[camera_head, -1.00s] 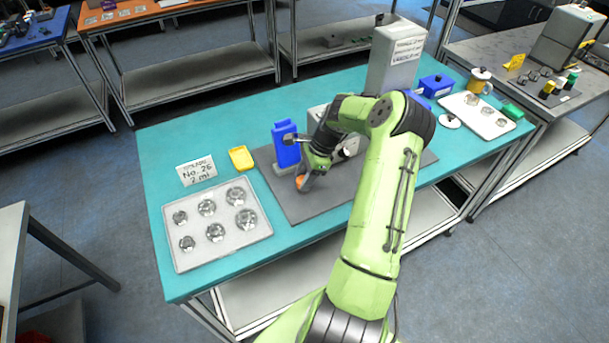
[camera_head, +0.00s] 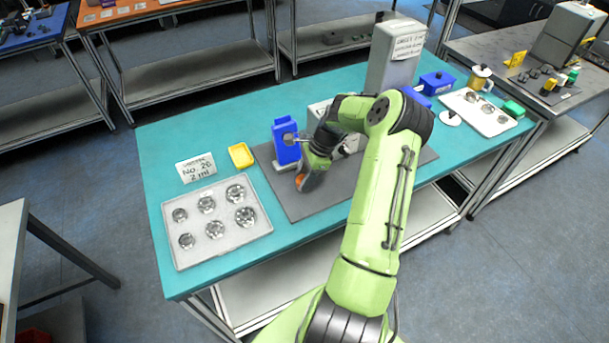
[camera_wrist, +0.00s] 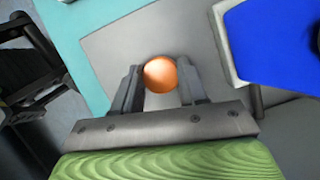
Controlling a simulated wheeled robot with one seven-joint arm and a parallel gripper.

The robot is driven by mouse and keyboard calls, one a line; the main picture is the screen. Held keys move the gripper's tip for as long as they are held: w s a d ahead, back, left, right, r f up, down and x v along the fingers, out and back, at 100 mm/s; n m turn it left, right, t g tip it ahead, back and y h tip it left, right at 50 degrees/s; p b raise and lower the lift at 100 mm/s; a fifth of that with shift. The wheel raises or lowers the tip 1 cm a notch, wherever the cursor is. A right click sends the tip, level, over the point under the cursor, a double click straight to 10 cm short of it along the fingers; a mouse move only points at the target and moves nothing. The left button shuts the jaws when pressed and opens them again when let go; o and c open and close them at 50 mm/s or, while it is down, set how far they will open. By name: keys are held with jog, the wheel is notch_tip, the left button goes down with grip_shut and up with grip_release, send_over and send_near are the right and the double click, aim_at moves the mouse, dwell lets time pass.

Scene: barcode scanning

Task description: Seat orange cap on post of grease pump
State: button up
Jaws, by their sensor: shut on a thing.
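The orange cap (camera_wrist: 160,74) is round and sits between the two fingers of my gripper (camera_wrist: 160,85) in the wrist view. My gripper is shut on it. In the head view the cap (camera_head: 299,181) shows as a small orange patch at my gripper (camera_head: 304,182), low over the grey mat. Whether the cap touches the mat cannot be told. A blue upright block on a grey base (camera_head: 286,141) stands just behind and left of my gripper; it also shows at the right of the wrist view (camera_wrist: 280,40). I cannot make out the grease pump's post for certain.
The grey mat (camera_head: 285,204) lies on the teal table (camera_head: 160,145). A white tray (camera_head: 183,261) with several metal parts, a yellow tray (camera_head: 241,155) and a label card (camera_head: 196,168) are at left. A tall grey box (camera_head: 385,65) stands behind my arm.

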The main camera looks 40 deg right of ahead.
jog(key=shift+f, duration=0.3)
jog(key=o, duration=1.4)
jog(key=shift+o, duration=0.2)
jog(key=shift+r, duration=0.1)
notch_tip(320, 180, up, 8)
jog(key=p, duration=0.6)
jog(key=shift+f, duration=0.25)
